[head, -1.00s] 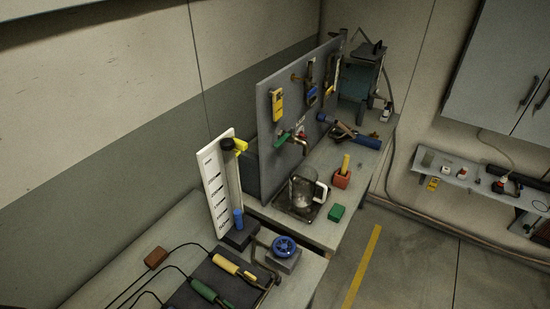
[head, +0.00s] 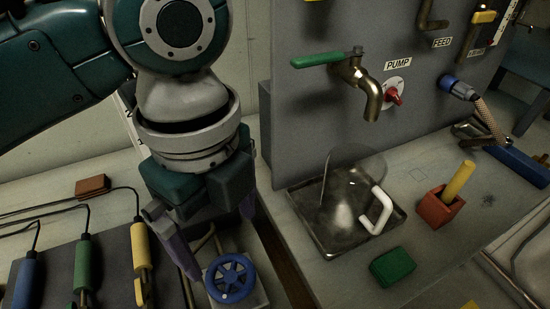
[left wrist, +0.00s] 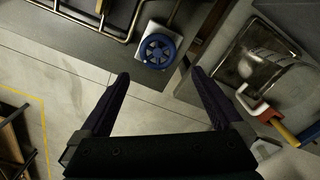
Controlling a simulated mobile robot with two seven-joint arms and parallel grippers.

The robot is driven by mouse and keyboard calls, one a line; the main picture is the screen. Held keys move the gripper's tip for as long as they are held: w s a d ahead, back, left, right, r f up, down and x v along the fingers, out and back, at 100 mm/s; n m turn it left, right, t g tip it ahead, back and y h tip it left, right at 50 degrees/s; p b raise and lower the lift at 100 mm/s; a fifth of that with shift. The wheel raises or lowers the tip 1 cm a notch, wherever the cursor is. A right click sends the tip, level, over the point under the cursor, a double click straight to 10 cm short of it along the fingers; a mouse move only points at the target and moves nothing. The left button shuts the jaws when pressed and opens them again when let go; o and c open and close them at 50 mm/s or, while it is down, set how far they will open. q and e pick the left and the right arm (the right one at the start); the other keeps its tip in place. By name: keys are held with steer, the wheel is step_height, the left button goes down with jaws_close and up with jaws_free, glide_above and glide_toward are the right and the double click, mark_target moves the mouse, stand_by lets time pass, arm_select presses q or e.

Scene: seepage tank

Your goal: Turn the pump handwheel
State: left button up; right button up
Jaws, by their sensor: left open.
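The pump handwheel is a blue spoked wheel (head: 230,278) on a pale square base at the bottom middle of the head view. It also shows in the left wrist view (left wrist: 157,51), ahead of the fingertips and between their lines. My left gripper (head: 215,240) hangs just above and behind the wheel in the head view, fingers pointing down. In the left wrist view its two dark fingers (left wrist: 160,75) are spread wide with nothing between them. The wheel appears apart from both fingers. My right gripper is in neither current view.
A metal tray (head: 340,245) with a clear jug (head: 352,195) stands right of the wheel. A brass tap (head: 365,90) juts from the grey panel. Cabled probes (head: 85,262) lie left.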

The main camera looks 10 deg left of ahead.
mark_target(230, 276)
arm_select(q)
steer(key=f, duration=0.4)
steer(key=f+b, duration=0.1)
steer(key=f, duration=0.3)
steer(key=shift+s+a+f, duration=0.2)
steer(key=shift+f, duration=0.6)
steer(key=c, duration=1.1)
steer(key=shift+r, duration=0.1)
